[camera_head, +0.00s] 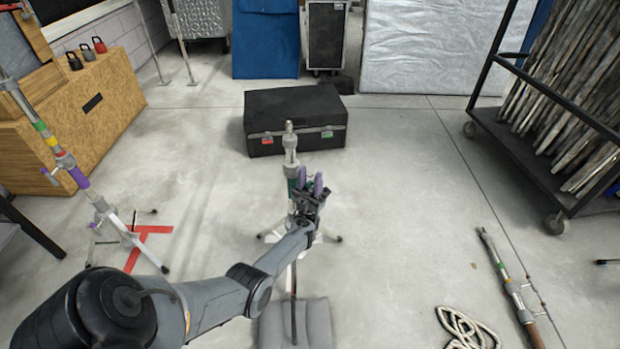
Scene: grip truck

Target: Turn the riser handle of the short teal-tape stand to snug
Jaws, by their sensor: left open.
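The short teal-tape stand (290,145) stands upright in the middle of the floor. Its teal band shows just left of my gripper, and parts of its legs show around my forearm. My left gripper (311,181) is at the stand's column, slightly to its right in the picture. Its two purple-tipped fingers are apart, with a gap between them. I cannot make out the riser handle; the gripper and wrist cover that part of the stand. Whether the fingers touch the stand I cannot tell. My right gripper is not in view.
A grey sandbag (312,322) lies at the stand's foot. A black case (295,108) sits behind it. A taller stand with coloured tape (78,176) is at left. Rope (466,328) and a pole (512,288) lie at right. A wheeled rack (535,170) stands far right.

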